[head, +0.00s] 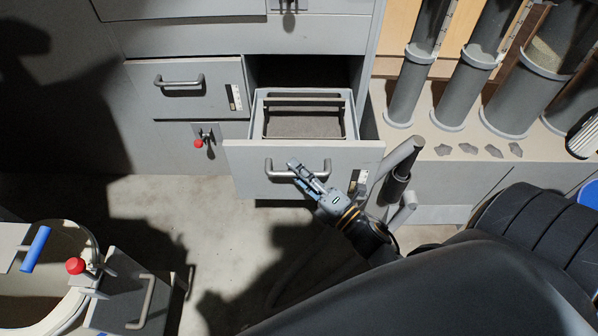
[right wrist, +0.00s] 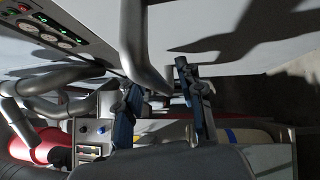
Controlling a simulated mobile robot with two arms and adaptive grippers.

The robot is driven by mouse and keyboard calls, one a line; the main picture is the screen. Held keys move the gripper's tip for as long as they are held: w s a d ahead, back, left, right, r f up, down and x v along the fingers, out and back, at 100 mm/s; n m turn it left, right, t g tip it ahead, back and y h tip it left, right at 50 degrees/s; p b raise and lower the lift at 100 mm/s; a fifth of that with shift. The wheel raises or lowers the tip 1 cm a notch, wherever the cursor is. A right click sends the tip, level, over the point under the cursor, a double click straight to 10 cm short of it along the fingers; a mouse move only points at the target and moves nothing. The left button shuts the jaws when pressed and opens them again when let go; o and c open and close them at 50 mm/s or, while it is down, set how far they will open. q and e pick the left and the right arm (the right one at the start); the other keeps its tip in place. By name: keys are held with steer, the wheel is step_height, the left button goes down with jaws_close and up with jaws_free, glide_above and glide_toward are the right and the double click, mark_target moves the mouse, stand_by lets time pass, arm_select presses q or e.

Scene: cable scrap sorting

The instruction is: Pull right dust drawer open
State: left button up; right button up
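The right dust drawer (head: 246,170) is a grey drawer low in the cabinet, pulled well out, with its inside showing from above. Its grey bar handle (head: 326,168) is on the front face. My right gripper (head: 297,172) reaches in from the lower right, its fingers at the middle of the handle. My left gripper is not in view.
A closed drawer (head: 180,92) is to the left, above a red-knobbed latch (head: 199,143). Grey tubes (head: 411,85) stand on a ledge at the right. A bin (head: 80,235) and a box with a red knob (head: 125,285) are at the lower left. Floor before the drawer is clear.

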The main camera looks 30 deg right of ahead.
steer(key=v, duration=1.2)
stand_by(0.3)
